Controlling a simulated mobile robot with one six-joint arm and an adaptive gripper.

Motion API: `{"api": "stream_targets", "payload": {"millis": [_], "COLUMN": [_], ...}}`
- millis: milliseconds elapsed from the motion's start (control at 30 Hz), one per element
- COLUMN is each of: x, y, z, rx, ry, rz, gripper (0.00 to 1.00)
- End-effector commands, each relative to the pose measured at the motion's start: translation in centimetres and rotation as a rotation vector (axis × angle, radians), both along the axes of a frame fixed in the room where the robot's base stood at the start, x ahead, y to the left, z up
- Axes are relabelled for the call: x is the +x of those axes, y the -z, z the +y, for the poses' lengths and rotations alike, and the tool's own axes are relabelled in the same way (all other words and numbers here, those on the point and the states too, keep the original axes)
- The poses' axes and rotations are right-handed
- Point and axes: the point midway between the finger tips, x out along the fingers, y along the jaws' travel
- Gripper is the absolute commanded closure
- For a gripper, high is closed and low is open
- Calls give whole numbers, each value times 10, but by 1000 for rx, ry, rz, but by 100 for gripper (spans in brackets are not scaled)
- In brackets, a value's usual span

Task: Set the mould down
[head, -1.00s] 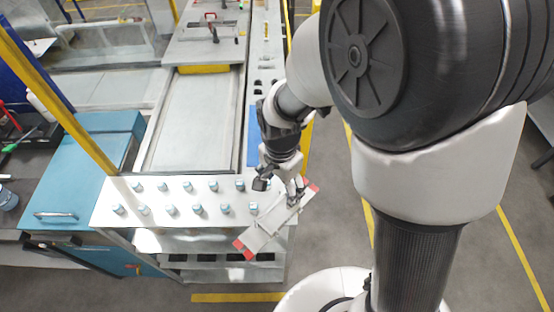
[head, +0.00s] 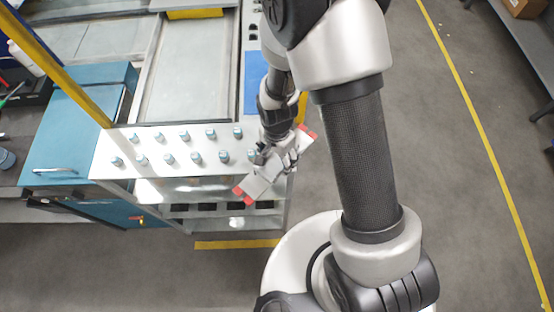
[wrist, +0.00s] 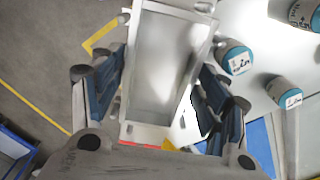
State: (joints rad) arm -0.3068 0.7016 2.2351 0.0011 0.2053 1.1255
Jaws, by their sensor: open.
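The mould (head: 259,183) is a pale grey rectangular box with red ends, lying slantwise at the front right corner of the white table. It partly overhangs the edge in the head view, and I cannot tell what bears it. In the wrist view the mould (wrist: 166,65) is an open hollow box between the fingers. My gripper (head: 283,160) is over the mould's middle. In the wrist view my gripper (wrist: 163,95) is open, with blue-padded fingers on either side of the mould and gaps visible beside its walls.
The white table (head: 120,160) carries several blue-capped cylinders (head: 195,157), the closest just left of the mould. A teal cabinet (head: 65,140) stands at the left. Open shelves (head: 215,215) are below the table front. Clear grey floor (head: 450,200) lies to the right.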

Motion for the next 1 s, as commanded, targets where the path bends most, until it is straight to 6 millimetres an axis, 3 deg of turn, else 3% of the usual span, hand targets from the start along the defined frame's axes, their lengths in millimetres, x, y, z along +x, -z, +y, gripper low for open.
{"api": "stream_targets", "payload": {"millis": [233,1000], "x": [0,0], "y": [1,1], "z": [0,0], "rx": [1,0], "ry": [0,0], "rz": [-1,0], "gripper": [32,84]}}
